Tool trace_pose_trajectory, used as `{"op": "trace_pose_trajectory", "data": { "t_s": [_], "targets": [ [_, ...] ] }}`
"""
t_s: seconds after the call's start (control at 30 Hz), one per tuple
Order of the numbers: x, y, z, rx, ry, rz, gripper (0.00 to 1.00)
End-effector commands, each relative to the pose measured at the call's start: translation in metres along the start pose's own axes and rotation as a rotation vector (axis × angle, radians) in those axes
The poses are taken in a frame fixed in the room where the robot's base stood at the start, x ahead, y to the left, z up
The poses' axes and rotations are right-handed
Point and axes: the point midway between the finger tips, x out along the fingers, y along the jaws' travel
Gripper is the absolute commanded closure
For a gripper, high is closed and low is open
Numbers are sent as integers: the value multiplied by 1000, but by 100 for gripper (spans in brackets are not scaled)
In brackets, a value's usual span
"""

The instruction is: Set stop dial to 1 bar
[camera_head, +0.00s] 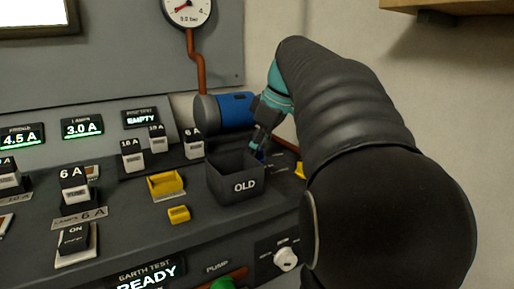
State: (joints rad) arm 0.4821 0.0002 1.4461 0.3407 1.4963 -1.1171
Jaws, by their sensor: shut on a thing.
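My gripper (261,140) reaches down just behind the right rear of the OLD bin, at the right end of the sloping panel. It is shut on a small blue part (261,155), mostly hidden by the bin and the fingers. I cannot tell for sure whether this part is the stop dial, and its setting is not readable. The round pressure gauge (187,9) at the top shows a red needle and a readout that looks like 0.0 bar. A white knob (286,259) sits on the front face at lower right, with its label too small to read.
The dark OLD bin (236,183) stands close to my gripper. A blue cylinder (235,110) with a dark end lies behind it. Yellow holders (166,184), rocker switches and displays fill the panel to the left. A green button (222,284) marked PUMP is below. A wall is at right.

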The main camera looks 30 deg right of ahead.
Motion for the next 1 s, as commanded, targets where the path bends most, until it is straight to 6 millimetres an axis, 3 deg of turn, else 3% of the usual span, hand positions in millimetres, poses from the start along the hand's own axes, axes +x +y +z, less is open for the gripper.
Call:
{"op": "trace_pose_trajectory", "data": {
  "t_s": [0.03, 0.07, 0.13, 0.17, 0.57, 1.0],
  "targets": [
    [0, 0, 0, -1, -1, 0, 93],
    [0, 0, 0, -1, -1, 0, 53],
    [0, 0, 0, 0, -1, 0, 35],
    [0, 0, 0, 0, -1, 0, 33],
    [-6, 0, 0, 0, 0, 1, 33],
    [-85, 1, 0, 1, 1, 3, 33]
  ]
}}
